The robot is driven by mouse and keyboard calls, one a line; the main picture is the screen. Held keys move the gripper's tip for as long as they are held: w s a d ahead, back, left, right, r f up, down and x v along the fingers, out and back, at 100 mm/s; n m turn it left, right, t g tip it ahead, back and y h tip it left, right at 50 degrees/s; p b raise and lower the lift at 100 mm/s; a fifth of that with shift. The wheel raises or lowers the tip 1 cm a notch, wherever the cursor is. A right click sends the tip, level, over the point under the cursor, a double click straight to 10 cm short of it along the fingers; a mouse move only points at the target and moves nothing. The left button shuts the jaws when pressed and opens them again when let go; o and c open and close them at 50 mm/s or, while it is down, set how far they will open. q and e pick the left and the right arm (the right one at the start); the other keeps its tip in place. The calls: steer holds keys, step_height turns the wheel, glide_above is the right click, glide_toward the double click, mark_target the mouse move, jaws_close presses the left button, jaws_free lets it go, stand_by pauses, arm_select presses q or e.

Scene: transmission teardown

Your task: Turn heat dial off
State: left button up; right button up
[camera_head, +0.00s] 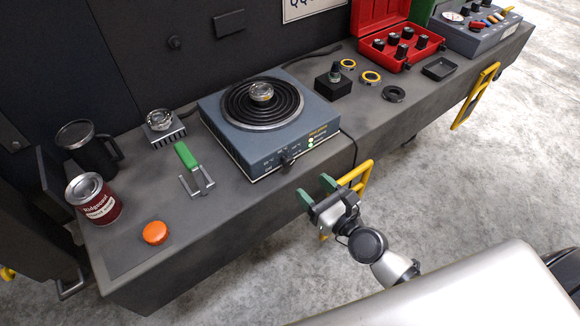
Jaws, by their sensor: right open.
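The hot plate (235,139) is a blue-grey box on the bench with a black coil (240,112) on top. Its heat dial (287,159) is a small black knob on the front face, beside small lit indicators (311,140). I cannot read the dial's setting. A silver bearing-like part (261,92) sits on the middle of the coil. My right gripper (317,189) has green fingertips and is open and empty. It is in front of the bench edge, below and right of the dial, and apart from it. My left gripper is not in view.
A green-handled puller (186,157), orange button (155,232), red can (94,200) and black mug (91,151) are on the left of the bench (240,205). A yellow handle (355,174) is just behind my right gripper. A red case (396,42) stands farther right.

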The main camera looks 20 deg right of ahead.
mark_target(290, 165)
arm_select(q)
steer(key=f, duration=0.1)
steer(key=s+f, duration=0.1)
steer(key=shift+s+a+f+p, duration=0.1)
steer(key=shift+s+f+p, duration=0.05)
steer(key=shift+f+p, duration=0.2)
arm_select(e)
steer(key=x, duration=0.8)
steer(key=c, duration=0.9)
